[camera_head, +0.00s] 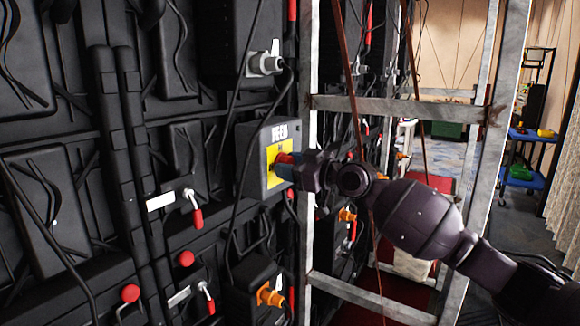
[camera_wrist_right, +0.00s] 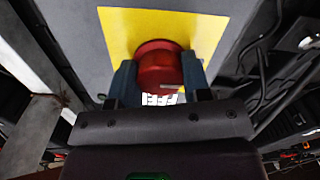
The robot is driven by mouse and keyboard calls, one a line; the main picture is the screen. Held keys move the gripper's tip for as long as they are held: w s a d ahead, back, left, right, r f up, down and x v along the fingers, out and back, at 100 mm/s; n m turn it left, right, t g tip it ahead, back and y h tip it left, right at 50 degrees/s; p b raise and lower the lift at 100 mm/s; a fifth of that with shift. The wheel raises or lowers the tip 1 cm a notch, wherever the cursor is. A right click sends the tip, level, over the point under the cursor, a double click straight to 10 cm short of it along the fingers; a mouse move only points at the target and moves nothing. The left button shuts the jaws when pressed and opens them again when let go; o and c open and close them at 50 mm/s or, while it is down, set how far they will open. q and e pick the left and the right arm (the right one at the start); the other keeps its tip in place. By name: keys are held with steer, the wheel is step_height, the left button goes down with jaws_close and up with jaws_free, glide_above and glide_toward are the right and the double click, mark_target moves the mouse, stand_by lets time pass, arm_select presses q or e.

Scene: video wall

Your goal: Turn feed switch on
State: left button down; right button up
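The feed switch is a grey box (camera_head: 252,163) marked FEED on the black back of the video wall, with a yellow plate (camera_head: 272,179) and a red round knob (camera_head: 284,158). In the right wrist view the red knob (camera_wrist_right: 157,62) stands on the yellow plate (camera_wrist_right: 118,32). My right gripper (camera_head: 289,166) reaches in from the right at the box. In the right wrist view its blue fingers (camera_wrist_right: 158,82) lie on both sides of the knob, close against it with no clear gap. The gripper partly hides the knob in the head view. My left gripper is not in view.
Black cables hang around the box. A metal frame (camera_head: 400,105) stands just right of it, with my right arm passing across it. Small red-handled levers (camera_head: 196,217) and an orange connector (camera_head: 270,295) sit on the panels. A blue cart (camera_head: 525,178) stands far right.

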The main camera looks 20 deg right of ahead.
steer(key=c, duration=0.4)
steer(key=shift+o, duration=0.2)
